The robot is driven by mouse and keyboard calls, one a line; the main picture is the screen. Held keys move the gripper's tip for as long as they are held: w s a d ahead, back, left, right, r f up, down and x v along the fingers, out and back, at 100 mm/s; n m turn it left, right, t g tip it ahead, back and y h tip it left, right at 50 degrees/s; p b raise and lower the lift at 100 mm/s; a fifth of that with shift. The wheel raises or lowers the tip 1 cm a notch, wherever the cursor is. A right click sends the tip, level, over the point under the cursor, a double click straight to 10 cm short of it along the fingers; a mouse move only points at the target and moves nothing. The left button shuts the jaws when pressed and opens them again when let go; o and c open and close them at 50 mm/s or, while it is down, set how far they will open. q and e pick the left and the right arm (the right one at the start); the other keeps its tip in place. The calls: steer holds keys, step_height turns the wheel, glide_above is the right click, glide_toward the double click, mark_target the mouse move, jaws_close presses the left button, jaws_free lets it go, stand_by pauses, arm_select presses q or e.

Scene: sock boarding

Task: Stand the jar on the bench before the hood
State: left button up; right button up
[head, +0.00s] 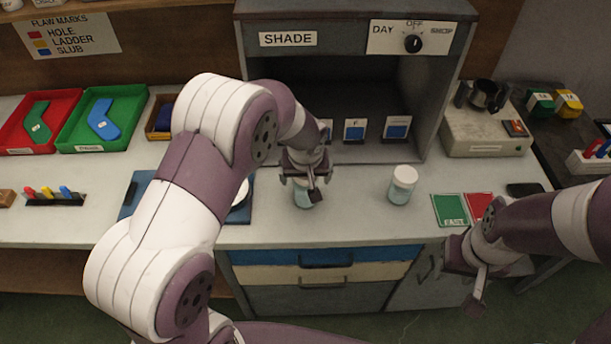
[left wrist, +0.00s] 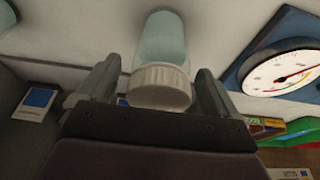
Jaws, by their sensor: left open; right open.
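A jar with pale blue-green contents (head: 307,197) stands on the bench before the hood, partly hidden by my left gripper (head: 305,180). In the left wrist view its white ribbed lid (left wrist: 160,88) sits between the two spread fingers, with a gap visible at each side. A second white-lidded jar (head: 403,184) stands upright on the bench to the right. The grey hood (head: 434,110) is open at the front, with small framed cards inside. My right gripper (head: 476,285) is low at the right, in front of the bench edge, and holds nothing visible.
A dial scale (left wrist: 285,75) stands beside the left jar, mostly behind my left arm. A green card (head: 450,210) and a red card (head: 479,205) lie right of the second jar. Red (head: 75,100) and green (head: 140,92) trays are at the left. Bench between the jars is clear.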

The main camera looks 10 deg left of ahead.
arm_select(q)
steer(key=a+v, duration=0.1)
steer(key=v, duration=1)
steer(key=s+a+f+m+g, duration=0.1)
steer(key=s+a+f, duration=0.1)
steer(key=s, duration=0.6)
steer(key=s+a+f+m, duration=0.1)
steer(key=s+a+m, duration=0.1)
steer(key=s, duration=0.6)
steer(key=shift+s+f+g+h, duration=0.3)
steer(key=shift+f+g+h, duration=0.1)
